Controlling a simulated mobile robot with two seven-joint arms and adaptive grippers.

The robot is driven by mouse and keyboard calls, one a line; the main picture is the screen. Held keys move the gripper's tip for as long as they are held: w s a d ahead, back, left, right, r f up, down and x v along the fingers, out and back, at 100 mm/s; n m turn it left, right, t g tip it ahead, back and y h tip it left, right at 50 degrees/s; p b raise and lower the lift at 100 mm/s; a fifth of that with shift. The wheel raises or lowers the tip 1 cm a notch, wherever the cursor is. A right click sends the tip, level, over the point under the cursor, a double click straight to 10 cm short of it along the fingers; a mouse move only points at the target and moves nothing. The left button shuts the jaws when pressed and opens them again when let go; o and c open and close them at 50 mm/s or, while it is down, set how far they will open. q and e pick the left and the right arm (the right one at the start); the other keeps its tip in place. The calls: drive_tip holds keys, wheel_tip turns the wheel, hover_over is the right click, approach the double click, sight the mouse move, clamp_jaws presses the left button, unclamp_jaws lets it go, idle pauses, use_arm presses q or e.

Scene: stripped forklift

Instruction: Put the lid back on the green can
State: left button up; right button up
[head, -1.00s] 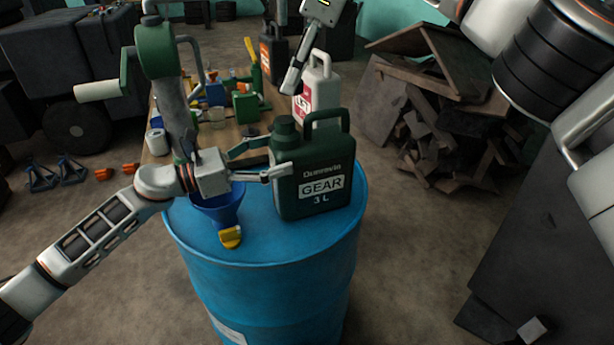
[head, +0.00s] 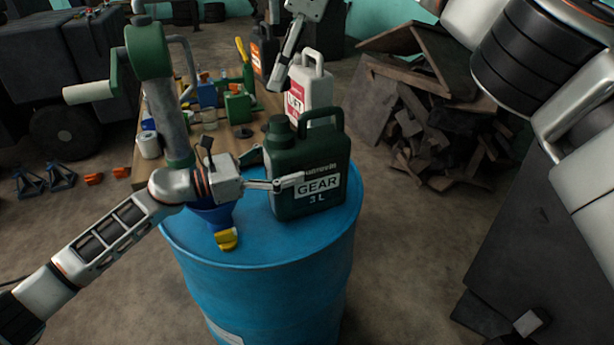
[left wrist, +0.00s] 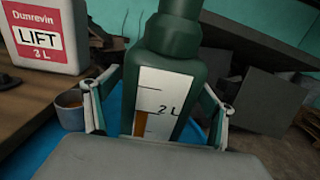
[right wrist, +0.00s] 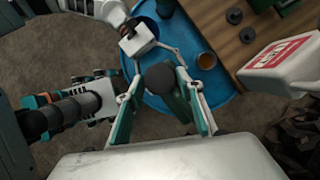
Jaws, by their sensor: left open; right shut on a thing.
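The green can (head: 325,165), marked GEAR 3 L, stands upright on the blue drum. Its neck (head: 280,128) and loop handle point up. It also shows in the left wrist view (left wrist: 178,65). My left gripper (head: 268,168) is open, with a finger on either side of the can's lower body. My right gripper (head: 277,80) is above and behind the can, pointing down, apart from the neck in the head view. In the right wrist view its fingers are shut on a dark round lid (right wrist: 160,78), which covers much of the can.
A green hand-crank pump (head: 150,50) rises beside my left arm. A white LIFT can (head: 313,92) stands on the cluttered bench behind. Scrap wood (head: 440,130) lies at right.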

use_arm(q)
drive_tip(key=shift+x, duration=1.6)
drive_tip(key=c, duration=1.4)
drive_tip(key=shift+c, duration=0.2)
use_arm(e)
hover_over(279, 118)
drive_tip(key=shift+s+d+f, duration=0.1)
drive_tip(key=shift+d+f, duration=0.15)
drive_tip(key=shift+f, duration=1)
drive_tip(key=shift+s+d+f, duration=0.1)
drive_tip(key=shift+d+f, duration=0.1)
drive_tip(key=shift+f, duration=1.05)
drive_tip(key=shift+f, duration=0.9)
use_arm(q)
drive_tip(key=shift+r, duration=0.1)
use_arm(e)
drive_tip(key=shift+f, duration=0.6)
